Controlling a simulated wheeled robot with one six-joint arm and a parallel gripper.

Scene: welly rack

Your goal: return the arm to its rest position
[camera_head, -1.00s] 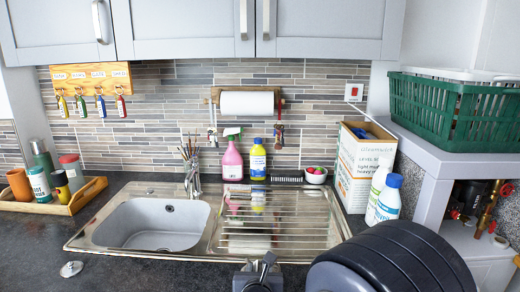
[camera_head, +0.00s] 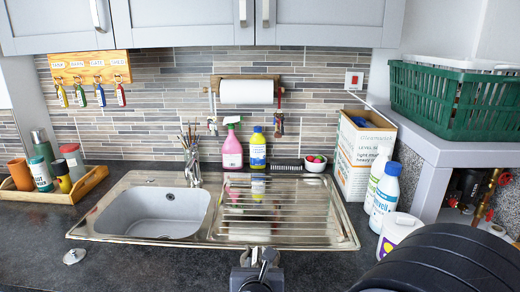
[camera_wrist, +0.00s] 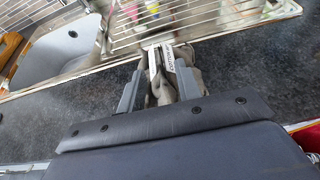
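My gripper (camera_head: 260,272) shows at the bottom middle of the head view, low in front of the sink's drainer. In the wrist view my gripper (camera_wrist: 162,62) points towards the drainer's front edge, over the dark worktop. Grey finger parts stand on both sides, with pale strips and grey parts between them. I cannot tell whether these are the gripper's own parts or something held, nor how far apart the fingertips are. My dark ridged arm part (camera_head: 440,262) fills the bottom right of the head view and hides the worktop there.
The steel sink (camera_head: 95,238) and drainer lie ahead. A white jug (camera_head: 398,230), a blue-capped bottle (camera_head: 384,200) and a cardboard box (camera_head: 364,160) stand at the right, close to my arm. A green basket (camera_head: 440,97) sits on the right ledge. The worktop's front left (camera_head: 30,240) is mostly clear.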

